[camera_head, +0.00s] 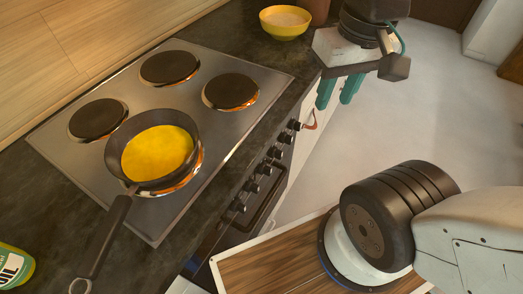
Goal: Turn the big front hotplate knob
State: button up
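A row of several dark knobs (264,169) runs along the front of the stove, below the counter edge. I cannot tell which one belongs to the big front hotplate, and their markings are too small to read. The steel cooktop (215,145) carries several round hotplates. One front hotplate (231,91) is bare; the other front hotplate (190,178) is mostly hidden under a pan. My gripper (338,91) hangs beyond the far end of the knob row, with its teal fingers pointing down. The fingers are apart with nothing seen between them, and it appears clear of the knobs.
The dark pan (117,225) with yellow contents has its handle toward the lower left. A yellow bowl (285,23) stands on the counter near my gripper. A reddish leather pull (310,121) sits beside the far knob. The pale floor (430,110) at right looks clear.

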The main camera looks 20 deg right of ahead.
aim_at(264, 169)
jog(key=u, duration=1.3)
jog(key=k, duration=1.15)
jog(key=z, duration=1.75)
